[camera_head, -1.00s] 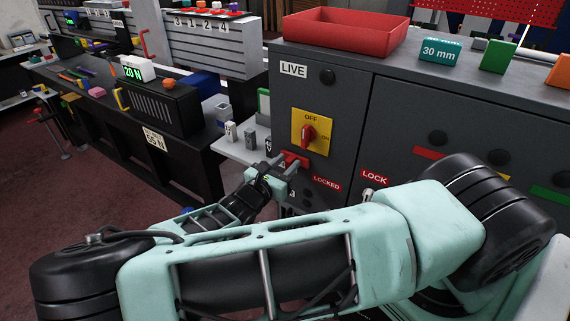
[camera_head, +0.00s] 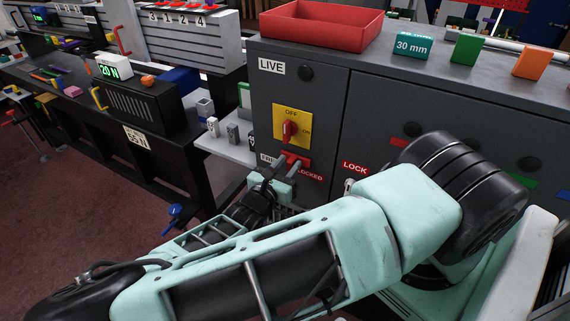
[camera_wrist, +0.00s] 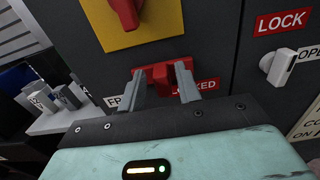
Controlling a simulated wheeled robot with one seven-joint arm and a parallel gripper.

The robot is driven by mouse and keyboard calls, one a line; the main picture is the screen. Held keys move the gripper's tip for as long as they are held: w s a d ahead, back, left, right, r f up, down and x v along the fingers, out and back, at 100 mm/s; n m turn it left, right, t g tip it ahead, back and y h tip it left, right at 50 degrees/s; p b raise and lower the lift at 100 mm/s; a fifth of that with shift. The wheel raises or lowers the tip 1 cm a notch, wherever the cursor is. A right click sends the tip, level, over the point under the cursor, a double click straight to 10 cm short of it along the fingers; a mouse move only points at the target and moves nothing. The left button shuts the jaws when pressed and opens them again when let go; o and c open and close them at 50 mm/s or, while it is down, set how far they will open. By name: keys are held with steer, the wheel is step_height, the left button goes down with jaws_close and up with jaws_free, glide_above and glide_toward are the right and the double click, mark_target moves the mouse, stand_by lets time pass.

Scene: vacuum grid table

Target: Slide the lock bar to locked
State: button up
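The red lock bar (camera_head: 295,158) is on the grey cabinet front, below the yellow-backed rotary switch (camera_head: 291,129). In the wrist view the red bar (camera_wrist: 158,75) lies between a partly hidden FREE label and a partly hidden LOCKED label (camera_wrist: 205,85). A raised red piece stands at its right part. My gripper (camera_head: 289,169) is just in front of the bar. Its two grey fingers are apart in the wrist view (camera_wrist: 162,82), with red showing between them. The right fingertip overlaps the raised red piece; I cannot tell if it touches.
A white knob (camera_wrist: 281,64) sits under the red LOCK sign (camera_wrist: 283,21), right of my gripper. A shelf with small grey blocks (camera_head: 232,134) is to the left. A red tray (camera_head: 320,24) and coloured blocks stand on the cabinet top.

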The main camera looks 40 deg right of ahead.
steer(key=shift+a, duration=0.1)
steer(key=b+v, duration=0.4)
steer(key=v, duration=1.3)
steer(key=shift+b, duration=0.3)
steer(key=shift+a, duration=0.1)
steer(key=s+a+m+g+y, duration=0.2)
steer(key=s+m+g+y, duration=0.4)
steer(key=s+g+y, duration=0.15)
steer(key=s+a+r+m+y, duration=0.2)
steer(key=a+r+m+y, duration=0.1)
steer(key=r+m+y, duration=0.1)
steer(key=s+a+r+m+t+y, duration=0.1)
steer(key=s+a+r+m+y, duration=0.2)
steer(key=r+y, duration=0.3)
step_height(320, 180, up, 4)
steer(key=shift+a+f+m, duration=0.2)
steer(key=shift+a+m, duration=0.05)
steer(key=shift+m, duration=0.45)
